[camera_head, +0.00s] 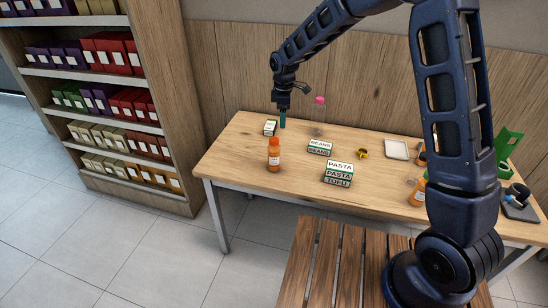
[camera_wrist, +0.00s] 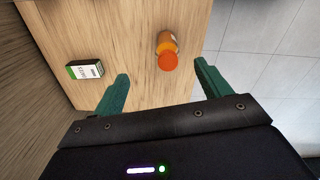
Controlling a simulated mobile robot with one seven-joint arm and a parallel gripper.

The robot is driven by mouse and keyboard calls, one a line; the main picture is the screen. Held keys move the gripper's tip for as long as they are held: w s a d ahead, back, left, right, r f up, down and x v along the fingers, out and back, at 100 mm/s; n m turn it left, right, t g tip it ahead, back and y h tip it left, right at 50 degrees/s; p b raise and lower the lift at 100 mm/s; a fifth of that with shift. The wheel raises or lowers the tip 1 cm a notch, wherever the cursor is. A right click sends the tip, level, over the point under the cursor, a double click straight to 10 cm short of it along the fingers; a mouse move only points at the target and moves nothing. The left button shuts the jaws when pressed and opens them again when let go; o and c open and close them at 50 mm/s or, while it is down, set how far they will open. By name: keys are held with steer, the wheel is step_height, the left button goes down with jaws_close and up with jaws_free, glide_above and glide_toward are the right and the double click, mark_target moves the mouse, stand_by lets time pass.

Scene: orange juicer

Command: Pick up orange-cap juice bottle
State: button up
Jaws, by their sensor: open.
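The juice bottle (camera_head: 274,155) with an orange cap and a pale label stands upright near the left front of the wooden table. It also shows in the wrist view (camera_wrist: 167,52), seen from above, with its cap (camera_wrist: 168,61) toward me. My gripper (camera_head: 283,120) is above the table's left back part, behind the bottle. In the wrist view its two green fingers (camera_wrist: 162,80) are wide apart with nothing between them. The bottle lies beyond the fingertips, between their lines, and apart from them.
A small white-and-green box (camera_wrist: 86,69) stands left of the fingers on the table (camera_head: 232,152). A pink-capped clear bottle (camera_head: 319,114), beans boxes (camera_head: 320,147) and pasta and tofu boxes (camera_head: 338,174) stand to the right. A shelf (camera_head: 150,90) stands left.

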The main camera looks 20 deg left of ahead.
mark_target(274, 139)
steer(key=shift+n, duration=0.6)
steer(key=a+f, duration=0.1)
steer(key=s+a+f, duration=0.1)
steer(key=a+f, duration=0.1)
steer(key=shift+a, duration=0.1)
steer(key=f, duration=1)
steer(key=shift+s+f, duration=0.25)
steer(key=shift+f, duration=0.05)
steer(key=c, duration=1.6)
steer(key=shift+r, duration=0.1)
steer(key=shift+c, duration=0.2)
